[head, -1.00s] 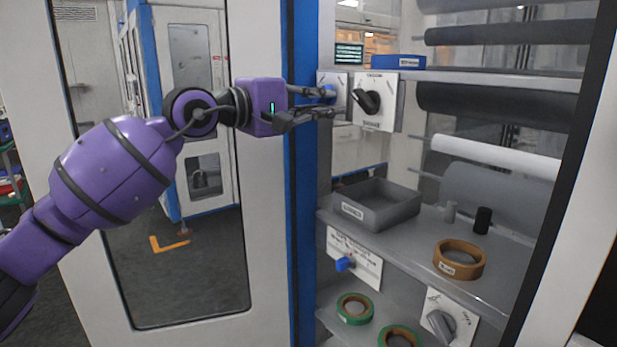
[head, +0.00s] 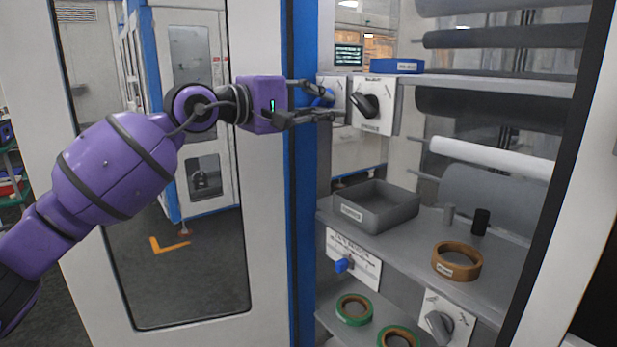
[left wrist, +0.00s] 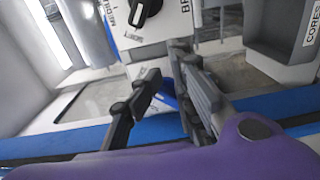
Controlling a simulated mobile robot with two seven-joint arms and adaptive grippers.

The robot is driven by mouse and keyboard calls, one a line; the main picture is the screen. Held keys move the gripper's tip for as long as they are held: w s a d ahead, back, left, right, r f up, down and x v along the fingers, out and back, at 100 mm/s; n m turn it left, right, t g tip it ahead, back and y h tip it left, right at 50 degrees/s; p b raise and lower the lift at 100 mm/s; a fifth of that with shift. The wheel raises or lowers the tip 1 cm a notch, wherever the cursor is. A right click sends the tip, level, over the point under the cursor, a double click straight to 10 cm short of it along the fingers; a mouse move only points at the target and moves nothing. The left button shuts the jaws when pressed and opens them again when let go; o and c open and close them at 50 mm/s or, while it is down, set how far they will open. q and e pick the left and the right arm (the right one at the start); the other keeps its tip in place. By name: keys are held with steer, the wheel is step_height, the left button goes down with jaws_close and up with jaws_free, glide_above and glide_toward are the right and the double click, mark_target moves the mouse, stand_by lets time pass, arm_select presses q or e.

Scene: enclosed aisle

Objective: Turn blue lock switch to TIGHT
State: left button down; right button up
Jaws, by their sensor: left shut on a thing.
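A blue lock switch (head: 325,98) sits on a white plate (head: 338,86) on the blue post's right side, at upper shelf height. My left gripper (head: 328,104) reaches it from the left, one finger above and one below, and is shut on the switch. In the left wrist view the blue switch (left wrist: 168,90) shows partly between the fingers of my left gripper (left wrist: 172,75); they hide much of it. Its plate lettering and exact setting cannot be read. My right gripper is not in view.
A black knob (head: 366,105) on a white plate is just right of the fingers. Below are a grey bin (head: 375,208), another blue switch (head: 344,265), a grey knob (head: 439,326) and tape rolls. A glazed white door (head: 265,220) stands left of the blue post.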

arm_select(q)
steer(key=r, duration=0.2)
steer(key=shift+s+a+r+t, duration=0.1)
steer(key=shift+a+r+t, duration=0.1)
steer(key=shift+r+t, duration=0.1)
steer(key=v, duration=0.2)
steer(key=f+v, duration=0.1)
steer(key=v, duration=0.2)
steer(key=shift+s+a+f, duration=0.1)
steer(key=shift+s+a, duration=0.05)
steer(key=shift+s, duration=0.15)
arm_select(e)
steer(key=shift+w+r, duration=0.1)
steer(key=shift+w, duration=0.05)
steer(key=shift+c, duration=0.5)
